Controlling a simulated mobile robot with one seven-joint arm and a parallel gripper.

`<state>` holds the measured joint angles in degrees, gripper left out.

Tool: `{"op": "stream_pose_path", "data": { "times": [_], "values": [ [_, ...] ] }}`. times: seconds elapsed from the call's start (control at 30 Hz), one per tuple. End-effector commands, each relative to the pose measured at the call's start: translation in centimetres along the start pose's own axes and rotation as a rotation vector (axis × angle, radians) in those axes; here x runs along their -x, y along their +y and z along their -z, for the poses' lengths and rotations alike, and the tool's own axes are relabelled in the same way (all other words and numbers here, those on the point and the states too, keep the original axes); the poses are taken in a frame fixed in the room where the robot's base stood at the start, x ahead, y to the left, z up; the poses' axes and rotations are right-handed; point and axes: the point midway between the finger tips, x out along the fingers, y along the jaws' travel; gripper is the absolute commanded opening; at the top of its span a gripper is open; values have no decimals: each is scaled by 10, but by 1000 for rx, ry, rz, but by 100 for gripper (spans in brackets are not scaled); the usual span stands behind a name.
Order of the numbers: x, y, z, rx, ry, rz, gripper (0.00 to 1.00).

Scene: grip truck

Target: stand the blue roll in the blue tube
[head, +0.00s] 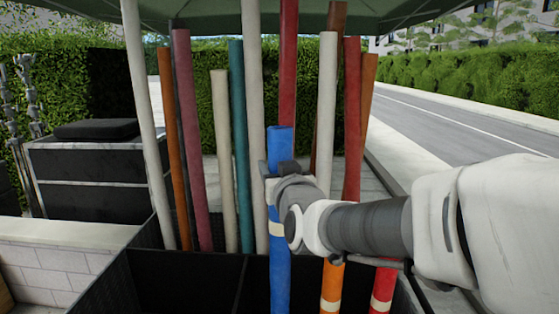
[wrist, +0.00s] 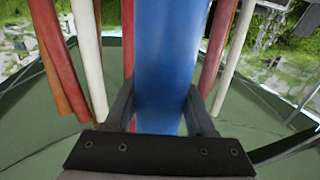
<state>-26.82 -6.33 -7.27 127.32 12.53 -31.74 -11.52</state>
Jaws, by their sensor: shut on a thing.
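The blue roll (head: 281,142) stands upright in the middle of the head view, its top end just above my gripper (head: 280,170). My gripper is shut on it. In the wrist view the roll (wrist: 168,60) runs between the two fingers of my gripper (wrist: 160,112). Below the gripper, an upright blue length with a cream band (head: 280,275) continues in line to the bottom edge of the head view. I cannot tell where the roll ends and the blue tube begins, or whether the roll is inside it; the lower end is out of view.
A dark open bin with dividers (head: 190,283) lies below. An orange tube (head: 331,285) and a red tube (head: 383,285), both banded, stand to the right. Several tall rolls, including a teal one (head: 238,140), stand close behind. A green canopy (head: 200,18) hangs above.

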Motion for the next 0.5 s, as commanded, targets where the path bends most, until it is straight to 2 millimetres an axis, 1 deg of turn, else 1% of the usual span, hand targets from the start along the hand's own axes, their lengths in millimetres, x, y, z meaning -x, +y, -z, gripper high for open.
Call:
{"op": "stream_pose_path", "data": {
  "times": [0.23,0.5],
  "values": [
    [0,0,0,0,3,0,0],
    [0,0,-10,0,3,0,0]
  ]
}}
